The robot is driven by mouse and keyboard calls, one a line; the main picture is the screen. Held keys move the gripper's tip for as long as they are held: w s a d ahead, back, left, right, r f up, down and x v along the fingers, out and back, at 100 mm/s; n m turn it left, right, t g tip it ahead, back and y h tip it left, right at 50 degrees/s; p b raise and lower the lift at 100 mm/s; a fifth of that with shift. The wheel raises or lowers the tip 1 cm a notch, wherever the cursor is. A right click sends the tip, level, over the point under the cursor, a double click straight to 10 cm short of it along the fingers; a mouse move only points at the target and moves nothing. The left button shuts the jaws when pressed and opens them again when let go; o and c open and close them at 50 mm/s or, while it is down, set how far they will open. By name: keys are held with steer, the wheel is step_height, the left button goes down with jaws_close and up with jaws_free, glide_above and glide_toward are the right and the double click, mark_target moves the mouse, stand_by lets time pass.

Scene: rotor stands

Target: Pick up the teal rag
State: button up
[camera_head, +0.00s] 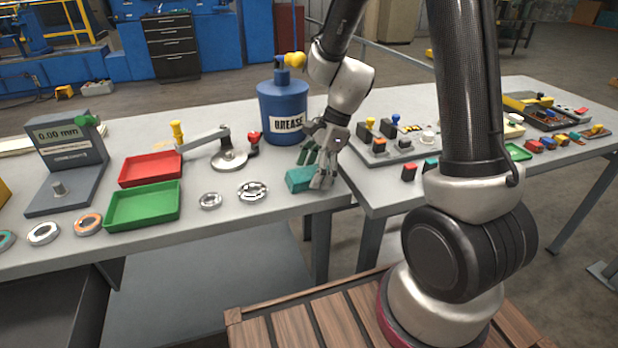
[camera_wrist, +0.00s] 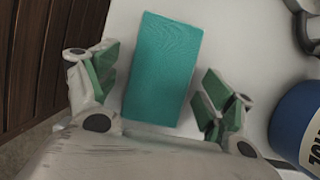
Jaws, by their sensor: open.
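The teal rag (camera_head: 299,179) is a folded block-shaped cloth on the grey table (camera_head: 232,207), near the table's front right corner. My gripper (camera_head: 316,170) is just above it and partly hides it in the head view. In the wrist view the rag (camera_wrist: 163,70) lies between and ahead of the two green-padded fingers of my gripper (camera_wrist: 152,90). The fingers are open, one on each side, with a gap to the rag on the right and a narrow gap on the left. Whether they touch the table cannot be told.
A blue grease bottle (camera_head: 283,108) stands just behind the gripper and shows at the wrist view's right edge (camera_wrist: 298,125). Bearing rings (camera_head: 252,191), a green tray (camera_head: 143,205) and a red tray (camera_head: 150,169) are to the left. A control panel (camera_head: 385,150) is to the right.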

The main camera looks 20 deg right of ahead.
mark_target(313, 172)
steer(key=c, duration=1.1)
steer(key=shift+r, duration=0.1)
step_height(313, 172, up, 9)
steer(key=shift+r, duration=0.45)
steer(key=shift+o, duration=1)
steer(key=shift+c, duration=0.4)
